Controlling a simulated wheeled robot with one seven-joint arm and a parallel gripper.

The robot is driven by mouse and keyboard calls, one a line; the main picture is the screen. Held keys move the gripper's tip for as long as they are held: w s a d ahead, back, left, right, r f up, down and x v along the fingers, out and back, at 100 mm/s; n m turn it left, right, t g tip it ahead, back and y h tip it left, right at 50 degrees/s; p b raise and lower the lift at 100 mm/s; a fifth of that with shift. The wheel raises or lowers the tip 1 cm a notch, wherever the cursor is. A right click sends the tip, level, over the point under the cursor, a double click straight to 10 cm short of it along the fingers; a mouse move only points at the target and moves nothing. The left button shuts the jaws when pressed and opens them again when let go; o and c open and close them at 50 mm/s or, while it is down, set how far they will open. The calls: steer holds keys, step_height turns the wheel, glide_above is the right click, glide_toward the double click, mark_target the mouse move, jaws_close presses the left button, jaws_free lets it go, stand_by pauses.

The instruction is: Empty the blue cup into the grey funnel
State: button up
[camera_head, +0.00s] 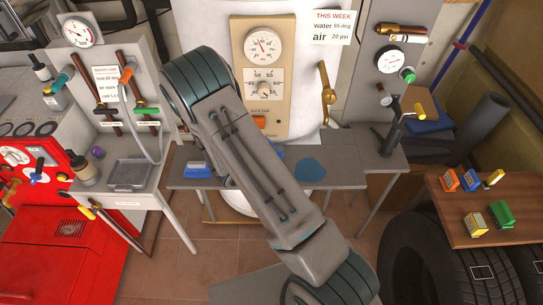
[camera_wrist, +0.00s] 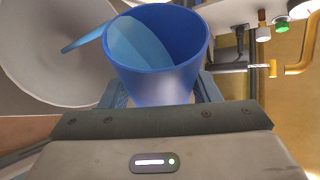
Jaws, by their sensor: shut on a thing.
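The blue cup (camera_wrist: 155,75) is in the middle of the wrist view, mouth toward the camera. My gripper (camera_wrist: 161,90) is shut on it, one finger on each side. A pale blue liquid-like surface (camera_wrist: 138,40) lies slanted inside the cup. A flat blue piece (camera_wrist: 84,38) sticks out past its left rim; I cannot tell whether it is liquid or part of the cup. The wide grey funnel (camera_wrist: 40,60) fills the upper left of the wrist view, beside and partly behind the cup. In the head view my arm hides the gripper and most of the cup.
A grey bench (camera_head: 345,172) stands below the gauge panel (camera_head: 265,70), with a light blue round patch (camera_head: 310,170) on it. A blue object (camera_head: 197,169) sits at its left. A side table (camera_head: 490,225) with small coloured boxes and tyres (camera_head: 425,265) stand at right.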

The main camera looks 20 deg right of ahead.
steer(key=shift+n+g+h+p, duration=0.3)
steer(key=shift+n+h+p, duration=0.1)
steer(key=shift+p, duration=0.7)
stand_by(1.4)
steer(key=shift+a+f+n+p, duration=0.1)
steer(key=shift+f+n+p, duration=0.15)
steer(key=shift+n+p, duration=0.1)
stand_by(2.0)
steer(key=shift+w+a+f+n+g+h+p, duration=0.15)
steer(key=shift+w+n+g+h+p, duration=0.05)
steer(key=shift+n+g+h+p, duration=0.5)
stand_by(2.5)
